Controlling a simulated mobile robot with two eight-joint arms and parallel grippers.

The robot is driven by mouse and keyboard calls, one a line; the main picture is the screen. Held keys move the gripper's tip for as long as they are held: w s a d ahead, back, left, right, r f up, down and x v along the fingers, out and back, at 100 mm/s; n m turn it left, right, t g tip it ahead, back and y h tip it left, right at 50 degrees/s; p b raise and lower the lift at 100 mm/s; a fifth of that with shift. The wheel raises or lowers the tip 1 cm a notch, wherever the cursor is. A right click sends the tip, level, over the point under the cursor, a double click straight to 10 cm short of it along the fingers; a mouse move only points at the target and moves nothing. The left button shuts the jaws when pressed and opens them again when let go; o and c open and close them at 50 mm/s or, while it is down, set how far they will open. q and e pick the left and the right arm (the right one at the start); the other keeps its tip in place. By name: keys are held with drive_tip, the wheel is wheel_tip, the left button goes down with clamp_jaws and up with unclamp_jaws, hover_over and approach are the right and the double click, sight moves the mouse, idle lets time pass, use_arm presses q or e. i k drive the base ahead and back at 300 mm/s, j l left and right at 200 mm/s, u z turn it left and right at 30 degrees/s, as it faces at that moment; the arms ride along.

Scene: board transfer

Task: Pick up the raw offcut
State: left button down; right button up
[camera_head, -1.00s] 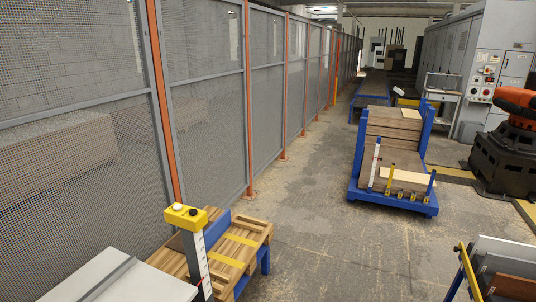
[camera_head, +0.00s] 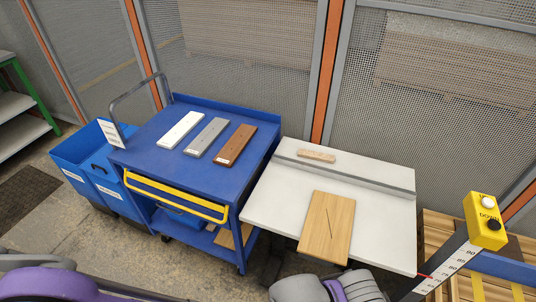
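Two bare wood pieces are on the white table (camera_head: 270,208) in the head view. A small light wood strip (camera_head: 316,155) lies at the back, behind the grey rail. A larger light wood board (camera_head: 327,227) with a thin dark diagonal line lies at the front edge and seems to overhang it. I cannot tell for certain which is the raw offcut. Grey and purple parts of my arms show at the bottom left and bottom centre. The fingers of both grippers are out of view.
A blue cart (camera_head: 142,157) left of the table holds a white board (camera_head: 180,130), a grey board (camera_head: 206,137) and a brown board (camera_head: 235,145). Blue bins (camera_head: 80,160) stand further left. A yellow control box (camera_head: 487,222) on a post stands right. Mesh fence runs behind.

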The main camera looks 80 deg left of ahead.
sight(317, 156)
drive_tip(key=u, duration=1.8)
drive_tip(key=i+u, duration=0.15)
drive_tip(key=u, duration=0.25)
drive_tip(key=i+u, duration=0.1)
drive_tip(key=u, duration=0.35)
drive_tip(key=i+l+u, duration=0.1)
drive_tip(key=u, duration=0.3)
drive_tip(key=i+l+u, duration=0.1)
drive_tip(key=u, duration=0.35)
drive_tip(key=i+l+u, duration=0.1)
drive_tip(key=i+l, duration=0.25)
drive_tip(key=l, duration=0.2)
